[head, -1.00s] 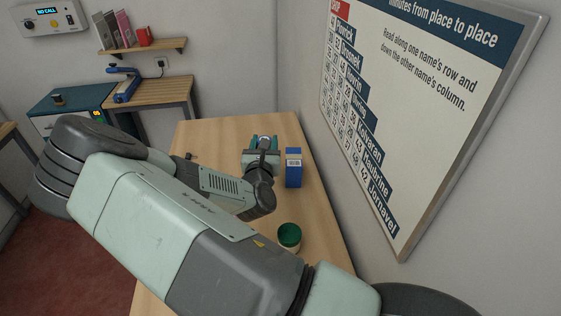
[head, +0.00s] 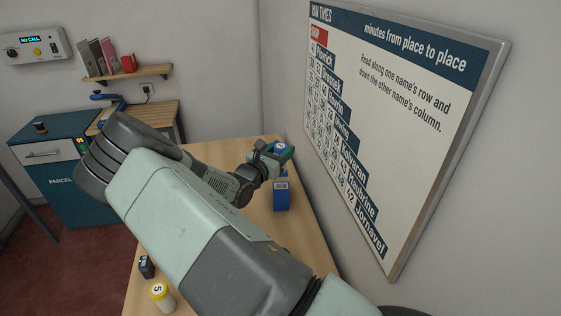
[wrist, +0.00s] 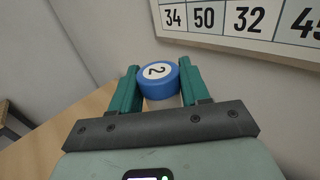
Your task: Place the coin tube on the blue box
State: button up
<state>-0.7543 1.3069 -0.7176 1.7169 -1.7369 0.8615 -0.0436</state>
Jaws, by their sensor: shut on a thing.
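The coin tube has a blue cap marked 2, and in the wrist view the tube (wrist: 157,72) sits between the two teal fingers of my gripper (wrist: 158,90). My gripper (head: 277,152) is shut on it. In the head view the fingers hide most of the tube. The blue box (head: 281,197) stands upright on the wooden counter, near the wall side. My gripper is in the air just beyond and above the box in the picture. I cannot tell the exact gap between tube and box. The box does not show in the wrist view.
The wooden counter (head: 229,158) runs along the wall with the times board (head: 385,130). A yellow-capped tube marked 5 (head: 161,296) and a small dark item (head: 146,267) stand at the near left edge. My arm covers much of the counter.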

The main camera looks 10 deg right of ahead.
jog(key=shift+f, duration=1.75)
jog(key=shift+f, duration=0.1)
jog(key=o, duration=1.2)
